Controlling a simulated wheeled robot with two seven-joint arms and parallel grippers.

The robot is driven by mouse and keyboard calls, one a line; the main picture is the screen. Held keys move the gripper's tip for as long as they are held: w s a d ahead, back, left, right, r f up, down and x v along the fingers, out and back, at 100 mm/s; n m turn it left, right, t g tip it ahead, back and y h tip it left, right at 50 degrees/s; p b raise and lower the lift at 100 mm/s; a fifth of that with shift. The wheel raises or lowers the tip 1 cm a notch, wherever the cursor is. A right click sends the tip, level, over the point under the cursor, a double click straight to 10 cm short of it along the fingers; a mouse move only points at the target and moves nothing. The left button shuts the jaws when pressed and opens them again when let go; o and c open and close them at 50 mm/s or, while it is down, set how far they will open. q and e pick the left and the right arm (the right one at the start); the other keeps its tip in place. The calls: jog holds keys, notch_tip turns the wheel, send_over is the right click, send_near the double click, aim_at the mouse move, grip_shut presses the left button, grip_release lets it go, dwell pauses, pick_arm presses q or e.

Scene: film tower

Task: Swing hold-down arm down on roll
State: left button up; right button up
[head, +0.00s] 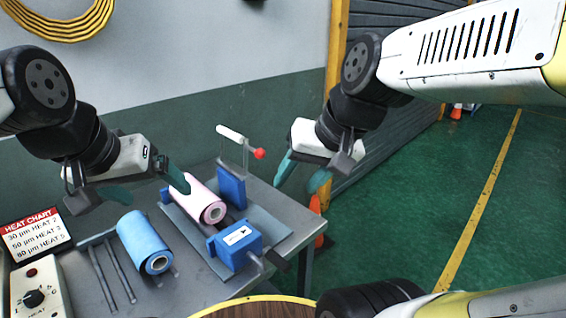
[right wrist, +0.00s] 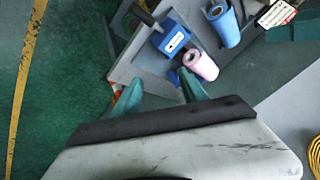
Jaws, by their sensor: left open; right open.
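The hold-down arm (head: 233,149) stands raised over the back of the blue stand (head: 232,188), with a white roller (head: 231,134) on top and a red knob (head: 259,153) at its right end. The pink roll (head: 195,200) lies in the stand, below and left of the arm; it also shows in the right wrist view (right wrist: 203,66). My right gripper (head: 300,178) is open and empty, right of the red knob and apart from it. My left gripper (head: 148,187) is open above the table, left of the pink roll; one finger overlaps the roll's far end in the picture.
A blue roll (head: 143,241) lies on a rod rack on the grey table (head: 205,289). A heat chart (head: 35,234) and a dial box (head: 38,291) stand at the left. A crank juts from the stand's front blue block (head: 236,244). Open green floor lies right.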

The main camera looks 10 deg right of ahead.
jog(key=shift+w+d+r+n+t+h, duration=0.15)
jog(key=shift+d+r+n+t+h, duration=0.15)
jog(key=shift+d, duration=0.3)
